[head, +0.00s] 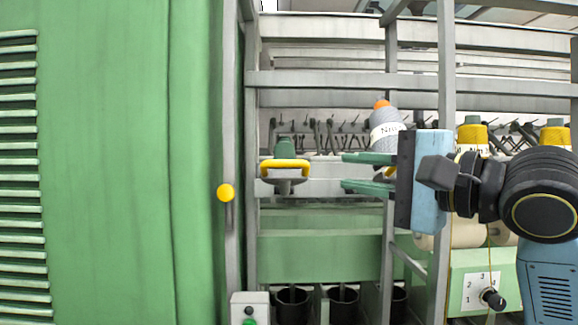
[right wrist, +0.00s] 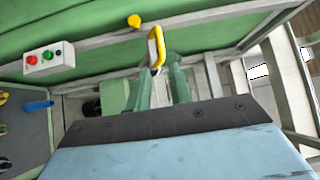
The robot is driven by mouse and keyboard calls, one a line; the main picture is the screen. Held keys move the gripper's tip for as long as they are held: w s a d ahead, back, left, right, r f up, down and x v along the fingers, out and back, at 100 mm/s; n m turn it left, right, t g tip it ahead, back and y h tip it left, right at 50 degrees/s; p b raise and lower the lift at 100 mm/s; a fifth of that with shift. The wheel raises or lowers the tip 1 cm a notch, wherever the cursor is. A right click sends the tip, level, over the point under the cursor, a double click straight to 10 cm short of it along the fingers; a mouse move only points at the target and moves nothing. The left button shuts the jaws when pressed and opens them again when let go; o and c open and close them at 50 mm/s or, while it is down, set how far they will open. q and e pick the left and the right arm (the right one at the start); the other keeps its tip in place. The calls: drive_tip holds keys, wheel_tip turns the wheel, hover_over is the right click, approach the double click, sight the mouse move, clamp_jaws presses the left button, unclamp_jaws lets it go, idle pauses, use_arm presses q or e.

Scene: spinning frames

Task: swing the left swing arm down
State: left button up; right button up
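The left swing arm shows in the head view as a yellow U-shaped handle (head: 285,164) on a dark bracket with a green piece behind it. It is left of my right gripper (head: 343,172), whose two green fingers point left at about the handle's height. The fingers are open and empty, with a gap in the picture between their tips and the handle. In the right wrist view, the yellow handle (right wrist: 157,46) appears just beyond and between the open fingertips (right wrist: 153,72). A second yellow handle (head: 390,171) is mostly hidden behind my right gripper. My left gripper is not in view.
A green cabinet (head: 110,160) fills the left, with a yellow knob (head: 226,193) on the post beside it. A grey upright (head: 446,70) stands near my right gripper. A grey yarn cone (head: 385,130) sits behind it. A button box (right wrist: 48,60) shows in the wrist view.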

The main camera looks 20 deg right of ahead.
sight(293, 164)
drive_tip(key=p+x, duration=0.2)
drive_tip(key=x, duration=1.1)
drive_tip(key=shift+w, duration=0.1)
drive_tip(key=shift+c, duration=0.2)
clamp_jaws()
